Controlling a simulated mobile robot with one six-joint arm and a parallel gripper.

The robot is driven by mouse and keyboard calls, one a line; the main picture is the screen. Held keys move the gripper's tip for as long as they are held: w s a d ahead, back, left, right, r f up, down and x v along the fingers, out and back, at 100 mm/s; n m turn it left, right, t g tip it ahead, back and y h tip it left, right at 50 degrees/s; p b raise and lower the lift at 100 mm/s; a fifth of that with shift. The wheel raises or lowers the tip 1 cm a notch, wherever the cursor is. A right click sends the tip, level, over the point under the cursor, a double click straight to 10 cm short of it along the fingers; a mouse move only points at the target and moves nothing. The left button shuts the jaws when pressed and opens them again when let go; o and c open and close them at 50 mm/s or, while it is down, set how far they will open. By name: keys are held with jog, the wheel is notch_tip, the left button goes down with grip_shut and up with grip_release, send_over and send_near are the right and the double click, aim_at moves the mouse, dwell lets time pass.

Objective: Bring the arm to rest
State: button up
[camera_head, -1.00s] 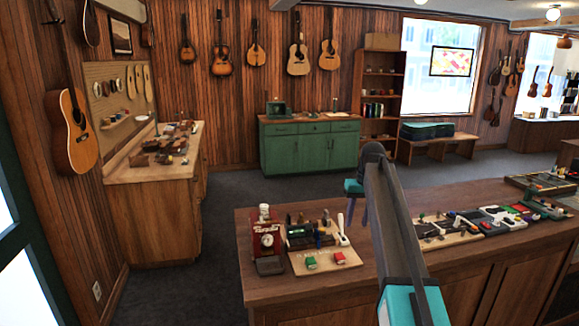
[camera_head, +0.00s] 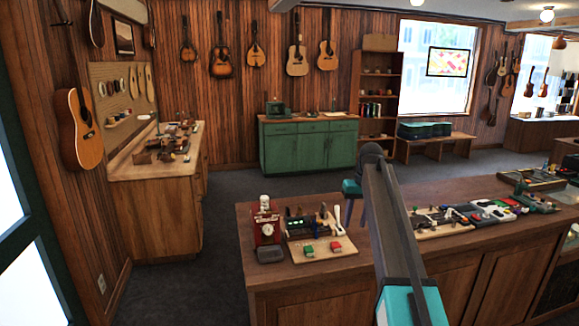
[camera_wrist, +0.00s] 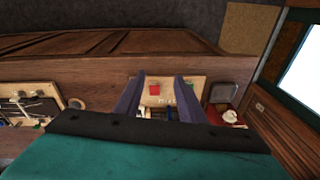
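My gripper (camera_head: 362,212) hangs fingers-down over the wooden counter (camera_head: 470,240) in the head view, just right of a small tool board (camera_head: 340,246). In the wrist view, the two fingers of my gripper (camera_wrist: 160,76) stand apart with nothing held between them. The tool board (camera_wrist: 165,82) shows beyond and between the fingers, with a red block (camera_wrist: 154,90) on it. My forearm hides part of the counter in the head view.
A red device with a dial (camera_head: 266,225) stands at the counter's left end. Another tool board (camera_head: 447,222) lies right of my arm. A workbench (camera_head: 155,210) stands at left, a green cabinet (camera_head: 310,147) at the back. The carpet between is clear.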

jog(key=s+a+f+g+b, duration=0.2)
jog(key=s+f, duration=0.5)
jog(key=f, duration=0.9)
jog(key=s+a+f+g+b, duration=0.1)
jog(key=s+f+b, duration=0.35)
jog(key=f, duration=1.05)
jog(key=s+a+f+g, duration=0.2)
jog(key=s+f, duration=0.6)
jog(key=f, duration=0.8)
jog(key=s+a+f+g+b, duration=0.2)
jog(key=s+f+b, duration=0.1)
jog(key=s+f, duration=1.55)
jog(key=s+f+b, duration=0.1)
jog(key=s+f, duration=0.1)
jog(key=s, duration=0.8)
jog(key=s+d+f+m+h+b, duration=0.1)
jog(key=s+f, duration=0.1)
jog(key=s, duration=0.9)
jog(key=shift+s+d, duration=0.15)
jog(key=shift+s, duration=0.15)
